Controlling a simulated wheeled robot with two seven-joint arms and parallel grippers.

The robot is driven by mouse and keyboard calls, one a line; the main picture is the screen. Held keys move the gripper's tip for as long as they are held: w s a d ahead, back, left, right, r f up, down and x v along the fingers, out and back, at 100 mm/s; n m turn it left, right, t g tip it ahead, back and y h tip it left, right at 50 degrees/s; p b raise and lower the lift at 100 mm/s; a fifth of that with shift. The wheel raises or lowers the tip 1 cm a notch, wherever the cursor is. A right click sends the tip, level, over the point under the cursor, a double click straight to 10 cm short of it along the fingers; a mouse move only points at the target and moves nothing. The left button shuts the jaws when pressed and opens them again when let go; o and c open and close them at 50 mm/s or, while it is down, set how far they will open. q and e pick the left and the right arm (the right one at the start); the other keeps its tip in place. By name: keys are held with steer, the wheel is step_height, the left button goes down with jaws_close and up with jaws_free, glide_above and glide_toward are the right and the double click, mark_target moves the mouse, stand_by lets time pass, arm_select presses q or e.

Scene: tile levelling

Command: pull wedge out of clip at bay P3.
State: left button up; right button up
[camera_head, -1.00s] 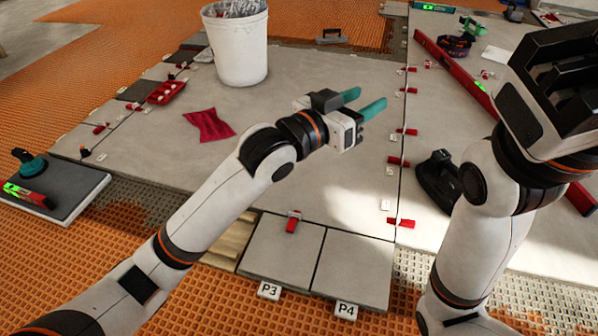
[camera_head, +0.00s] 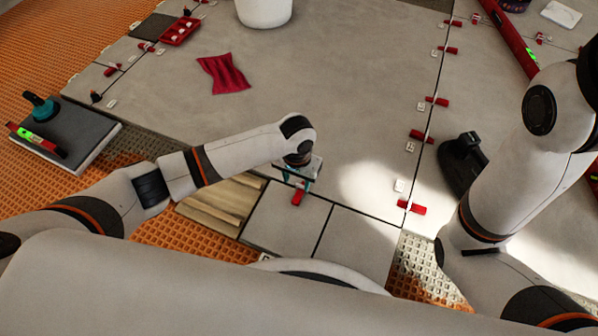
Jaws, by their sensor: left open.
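The red wedge (camera_head: 298,197) lies at the far edge of the left one of two small grey tiles (camera_head: 283,222). Its far end is under my left gripper, and the clip there is hidden or too small to make out. My left gripper (camera_head: 297,184) points down over the wedge, its teal fingers open, one on each side of the wedge's far part. I cannot tell whether they touch it. The P3 and P4 labels are hidden behind my own body. My right arm rises at the right, its gripper out of view.
More red wedges (camera_head: 412,207) with white clips line the joint to the right. A black tool (camera_head: 462,163) stands beside that joint. A red cloth (camera_head: 223,75), a white bucket (camera_head: 264,10) and a red tray (camera_head: 181,31) are farther back. The large slab between is mostly clear.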

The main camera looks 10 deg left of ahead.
mark_target(297, 197)
arm_select(q)
step_height(297, 197, down, 10)
steer(key=b, duration=0.6)
steer(key=shift+r, duration=0.25)
jaws_close()
